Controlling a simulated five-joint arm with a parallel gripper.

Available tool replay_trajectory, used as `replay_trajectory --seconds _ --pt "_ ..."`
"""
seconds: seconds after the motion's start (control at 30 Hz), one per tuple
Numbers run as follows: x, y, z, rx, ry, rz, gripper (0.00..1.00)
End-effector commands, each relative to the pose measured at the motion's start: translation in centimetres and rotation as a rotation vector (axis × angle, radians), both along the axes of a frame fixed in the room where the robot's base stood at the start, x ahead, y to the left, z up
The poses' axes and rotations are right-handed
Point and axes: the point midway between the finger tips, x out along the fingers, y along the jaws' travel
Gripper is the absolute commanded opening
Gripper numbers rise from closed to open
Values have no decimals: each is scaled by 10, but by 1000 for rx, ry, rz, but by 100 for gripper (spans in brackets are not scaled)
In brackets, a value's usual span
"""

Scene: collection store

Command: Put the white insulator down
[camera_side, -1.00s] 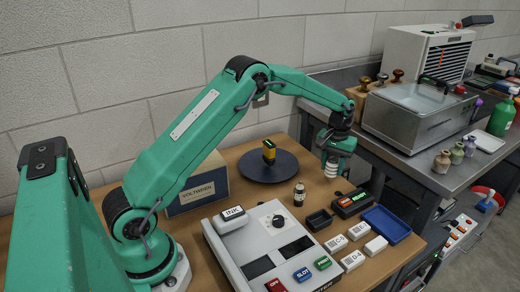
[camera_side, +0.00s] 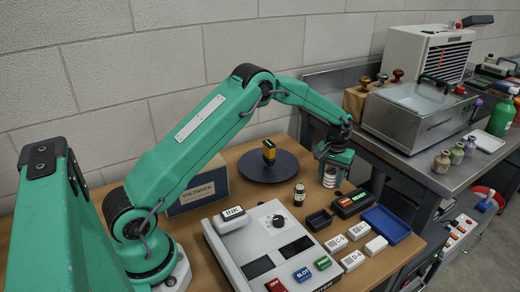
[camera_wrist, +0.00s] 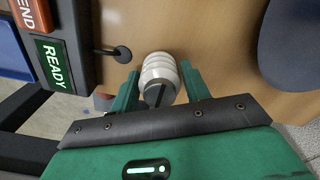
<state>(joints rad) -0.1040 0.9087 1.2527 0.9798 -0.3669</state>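The white insulator (camera_side: 330,177) is a ribbed white piece, upright below my gripper (camera_side: 331,166) near the back right edge of the wooden table (camera_side: 222,159). In the wrist view the insulator (camera_wrist: 159,70) sits between the two green fingers of my gripper (camera_wrist: 160,84), with a finger close against each side. My gripper appears shut on it. The insulator's lower end is at or just above the tabletop; I cannot tell if it touches.
A READY/SEND sign box (camera_side: 351,203) stands just in front of the insulator. A blue tray (camera_side: 386,224), a black dish (camera_side: 319,220) and a small bottle (camera_side: 299,194) are nearby. A round dark turntable (camera_side: 285,168) lies to the left. The metal bench (camera_side: 449,176) is on the right.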

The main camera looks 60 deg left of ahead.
Motion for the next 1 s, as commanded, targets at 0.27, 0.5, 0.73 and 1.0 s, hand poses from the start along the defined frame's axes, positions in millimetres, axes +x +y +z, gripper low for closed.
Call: replay_trajectory --seconds 0.27,0.5,0.73,1.0 --pt "0 0 0 0 0 0 61" --pt "0 0 5 0 -1 0 61" --pt "1 0 25 0 -2 0 61" --pt "1 0 68 0 -3 0 61"
